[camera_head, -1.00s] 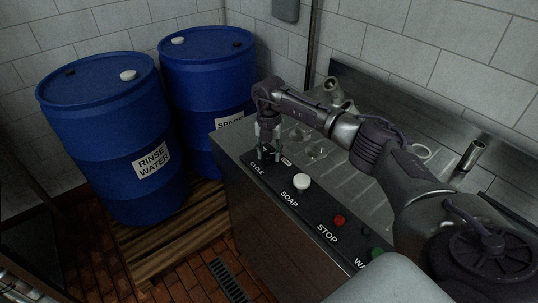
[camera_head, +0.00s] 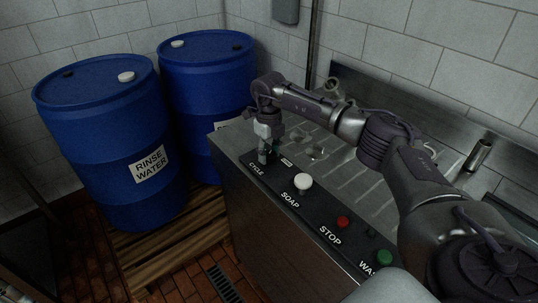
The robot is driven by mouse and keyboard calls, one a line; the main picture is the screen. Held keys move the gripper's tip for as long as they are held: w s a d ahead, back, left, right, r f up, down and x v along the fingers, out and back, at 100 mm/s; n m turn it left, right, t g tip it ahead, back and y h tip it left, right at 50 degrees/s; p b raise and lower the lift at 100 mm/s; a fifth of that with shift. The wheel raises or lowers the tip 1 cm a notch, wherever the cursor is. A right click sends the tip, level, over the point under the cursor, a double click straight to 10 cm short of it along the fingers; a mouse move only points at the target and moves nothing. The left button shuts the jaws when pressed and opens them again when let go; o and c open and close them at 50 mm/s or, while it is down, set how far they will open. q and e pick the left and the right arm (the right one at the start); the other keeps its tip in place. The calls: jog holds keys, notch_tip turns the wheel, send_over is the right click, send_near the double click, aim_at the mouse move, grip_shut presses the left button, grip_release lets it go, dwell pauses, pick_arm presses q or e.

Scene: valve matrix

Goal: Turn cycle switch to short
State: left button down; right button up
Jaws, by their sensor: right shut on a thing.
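The cycle switch sits at the far left end of the black control strip (camera_head: 320,214), above the white "CYCLE" label (camera_head: 257,170). My right gripper (camera_head: 266,157) points down over that spot and is shut on the switch. The fingers hide nearly all of the switch, so its setting cannot be read. A small white label (camera_head: 286,162) lies just right of the fingers. My left gripper is out of view.
On the strip are a white soap knob (camera_head: 303,181), a red stop button (camera_head: 343,222) and a green button (camera_head: 383,257). The steel counter (camera_head: 350,180) lies behind. Blue barrels (camera_head: 110,150) (camera_head: 205,90) stand left on a wooden pallet (camera_head: 165,245).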

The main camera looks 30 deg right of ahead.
aim_at(269, 154)
jog(key=shift+r+n+b, duration=0.1)
jog(key=shift+n+b, duration=0.25)
jog(key=shift+n, duration=1.15)
jog(key=o, duration=1.1)
jog(key=shift+o, duration=0.2)
notch_tip(269, 154, up, 12)
